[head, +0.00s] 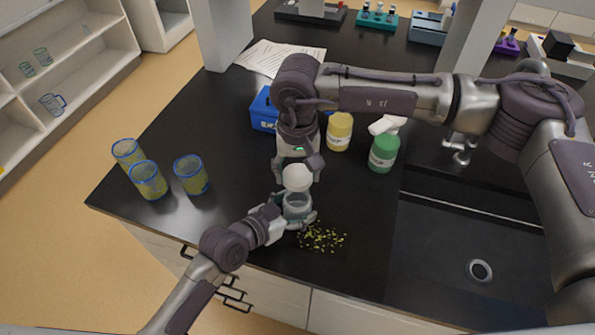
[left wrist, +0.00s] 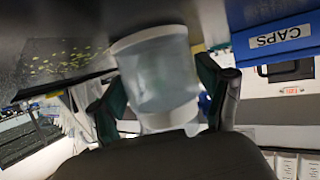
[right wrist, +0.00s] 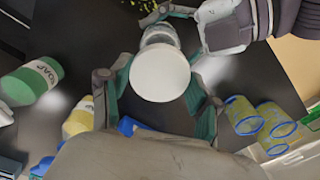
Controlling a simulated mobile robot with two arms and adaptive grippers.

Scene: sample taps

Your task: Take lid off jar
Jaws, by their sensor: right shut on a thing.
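The clear jar (head: 297,203) stands near the table's front edge, and shows upside down in the left wrist view (left wrist: 158,72). My left gripper (head: 300,220) is low, with one finger on each side of the jar, shut on it. The round white lid (head: 297,177) is at the jar's top, and shows face-on in the right wrist view (right wrist: 160,74). My right gripper (head: 297,170) comes from above and is shut on the lid. Whether the lid still touches the jar's rim I cannot tell.
Yellow-green bits (head: 322,238) lie scattered right of the jar. Several blue-rimmed glasses (head: 190,174) stand at the left. A blue CAPS box (head: 263,110), a yellow container (head: 339,132) and a green soap bottle (head: 383,152) stand behind. A dark sink (head: 455,250) is at the right.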

